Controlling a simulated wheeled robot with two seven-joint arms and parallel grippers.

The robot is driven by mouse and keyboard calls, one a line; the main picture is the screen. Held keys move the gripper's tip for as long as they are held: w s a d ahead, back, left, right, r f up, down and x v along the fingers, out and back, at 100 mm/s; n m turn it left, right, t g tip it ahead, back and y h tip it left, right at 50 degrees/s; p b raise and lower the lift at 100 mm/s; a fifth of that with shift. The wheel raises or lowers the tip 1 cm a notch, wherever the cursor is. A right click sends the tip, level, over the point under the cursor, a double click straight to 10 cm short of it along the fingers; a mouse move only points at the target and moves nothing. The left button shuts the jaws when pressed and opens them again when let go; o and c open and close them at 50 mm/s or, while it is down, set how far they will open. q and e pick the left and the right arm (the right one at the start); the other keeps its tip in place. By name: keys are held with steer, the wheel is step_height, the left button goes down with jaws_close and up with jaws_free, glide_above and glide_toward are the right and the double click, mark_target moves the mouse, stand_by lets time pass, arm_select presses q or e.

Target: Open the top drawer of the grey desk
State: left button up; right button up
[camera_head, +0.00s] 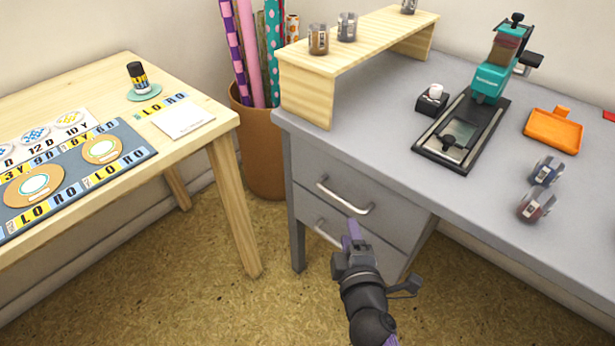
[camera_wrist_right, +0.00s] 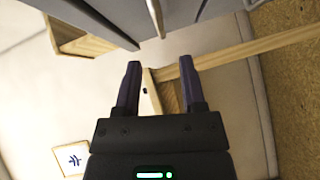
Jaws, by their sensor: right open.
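The grey desk (camera_head: 450,190) stands on the right in the head view. Its top drawer (camera_head: 385,215) looks shut, with a silver bar handle (camera_head: 345,198). A lower drawer with its own handle (camera_head: 326,233) is partly hidden by my right arm. My right gripper (camera_head: 352,232) is in front of the drawers, appearing just below the top handle, with no visible contact. In the right wrist view, its two purple fingers (camera_wrist_right: 159,80) are apart and empty. A pale bar, apparently a handle (camera_wrist_right: 156,18), lies beyond the fingertips near the top edge. My left gripper is not in view.
A wooden table (camera_head: 215,120) with a grey mat stands left, with floor between it and the desk. A brown bin (camera_head: 260,160) of rolls stands behind. On the desk are a wooden riser (camera_head: 305,95), a teal stamp press (camera_head: 490,80) and an orange tray (camera_head: 552,130).

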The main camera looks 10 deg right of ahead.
mark_target(341, 198)
steer(key=w, duration=0.3)
steer(key=w+f+b, duration=0.1)
steer(key=w, duration=0.2)
steer(key=w+d+b, duration=0.1)
steer(key=w, duration=0.2)
steer(key=shift+w+f, duration=0.25)
steer(key=shift+w, duration=0.15)
jaws_close()
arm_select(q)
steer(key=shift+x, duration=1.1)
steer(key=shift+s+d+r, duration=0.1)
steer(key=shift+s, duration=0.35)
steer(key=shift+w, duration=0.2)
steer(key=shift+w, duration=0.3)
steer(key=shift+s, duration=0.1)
